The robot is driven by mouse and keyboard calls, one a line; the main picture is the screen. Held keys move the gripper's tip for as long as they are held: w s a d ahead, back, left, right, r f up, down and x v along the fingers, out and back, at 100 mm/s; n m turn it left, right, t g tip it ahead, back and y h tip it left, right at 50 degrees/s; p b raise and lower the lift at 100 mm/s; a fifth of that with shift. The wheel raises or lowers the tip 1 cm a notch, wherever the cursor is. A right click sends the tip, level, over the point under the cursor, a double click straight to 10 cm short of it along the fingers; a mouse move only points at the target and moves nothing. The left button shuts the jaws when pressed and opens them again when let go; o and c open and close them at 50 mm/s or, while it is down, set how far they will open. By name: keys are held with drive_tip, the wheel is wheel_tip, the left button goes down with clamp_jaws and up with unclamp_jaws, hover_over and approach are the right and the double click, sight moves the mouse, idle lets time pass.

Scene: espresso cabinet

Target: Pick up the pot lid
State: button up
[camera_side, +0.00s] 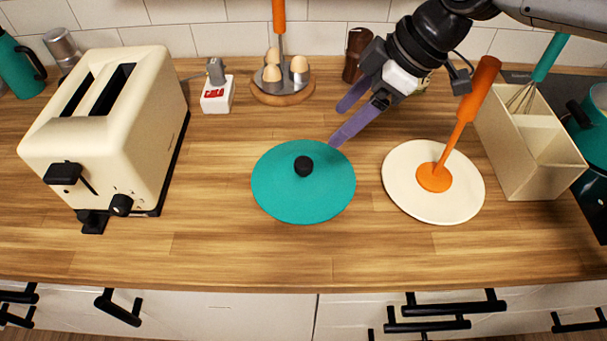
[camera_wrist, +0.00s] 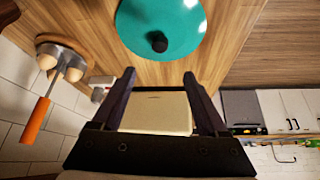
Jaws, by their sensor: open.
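The pot lid (camera_side: 290,198) is a flat teal disc with a black knob (camera_side: 303,166) in its middle. It lies on the wooden counter, left of a cream plate. In the wrist view the lid (camera_wrist: 185,22) is at the top, with its knob (camera_wrist: 157,41) beyond my fingertips. My gripper (camera_side: 342,124) has purple fingers, spread apart and empty. In the side view it hangs at the lid's upper right, with one fingertip near the lid's far right edge. In the wrist view the fingers (camera_wrist: 160,77) frame a cream box shape. I cannot tell the gap to the lid.
A cream plate (camera_side: 404,190) with an orange plunger-like tool (camera_side: 466,110) standing on it is right of the lid. A cream toaster (camera_side: 120,130) stands left. An egg holder (camera_side: 283,94) and a pepper mill (camera_side: 357,52) stand behind. A cream utensil box (camera_side: 520,150) is far right. The counter before the lid is clear.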

approach(304, 162)
drive_tip(key=x, duration=0.4)
drive_tip(key=shift+a+f, duration=0.25)
drive_tip(key=shift+a, duration=0.15)
drive_tip(key=shift+d+x, duration=0.1)
drive_tip(key=shift+x, duration=1.25)
drive_tip(key=shift+d+x, duration=0.15)
drive_tip(key=shift+x, duration=1.25)
clamp_jaws()
drive_tip(key=shift+w, duration=0.1)
